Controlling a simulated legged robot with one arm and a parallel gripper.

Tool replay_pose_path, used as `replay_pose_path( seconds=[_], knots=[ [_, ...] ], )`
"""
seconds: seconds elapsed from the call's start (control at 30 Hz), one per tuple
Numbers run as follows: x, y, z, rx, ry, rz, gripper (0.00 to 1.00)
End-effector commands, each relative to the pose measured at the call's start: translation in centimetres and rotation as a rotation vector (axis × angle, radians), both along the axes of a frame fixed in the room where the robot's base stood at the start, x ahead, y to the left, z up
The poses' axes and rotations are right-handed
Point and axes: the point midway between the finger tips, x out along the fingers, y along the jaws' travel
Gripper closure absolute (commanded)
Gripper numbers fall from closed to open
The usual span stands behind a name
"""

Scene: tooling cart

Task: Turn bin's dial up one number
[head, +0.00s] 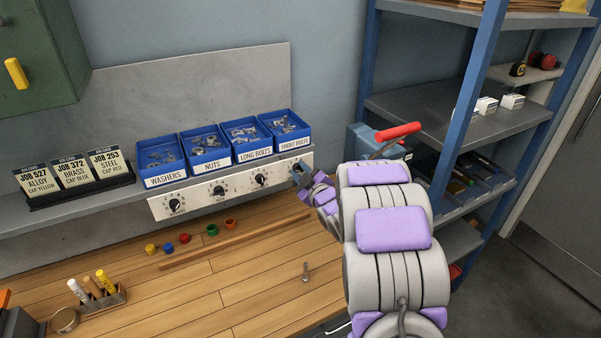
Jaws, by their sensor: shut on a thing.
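Four blue bins stand in a row on the shelf, labelled washers (161,162), nuts (206,149), long bolts (246,137) and short bolts (286,131). A white dial panel (196,198) runs below them. Three black dials show: under washers (174,204), nuts (218,190) and long bolts (260,179). My gripper (301,173) is at the panel's right end, below the short bolts bin. It is shut on the dial there, which its fingers mostly hide. I cannot read that dial's number.
Job cards (75,174) stand on the left of the shelf. A blue shelving rack (470,90) stands on the right.

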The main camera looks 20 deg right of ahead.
Motion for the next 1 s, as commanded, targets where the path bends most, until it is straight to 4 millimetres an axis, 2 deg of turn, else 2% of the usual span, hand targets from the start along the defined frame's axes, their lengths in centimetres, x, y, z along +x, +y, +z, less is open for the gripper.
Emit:
replay_pose_path(
  seconds=[0.03,0.43,0.47,0.7,1.0],
  knots=[
    [-0.16,0.04,-0.82,0.003,0.018,-0.001,1.0],
    [-0.16,0.05,-0.83,0.003,0.019,0.0,1.0],
    [-0.16,0.05,-0.83,0.003,0.019,0.0,0.71],
    [-0.16,0.05,-0.43,0.002,0.009,0.0,0.48],
    [-0.17,0.1,-0.13,0.001,0.003,0.001,0.48]
  ],
)
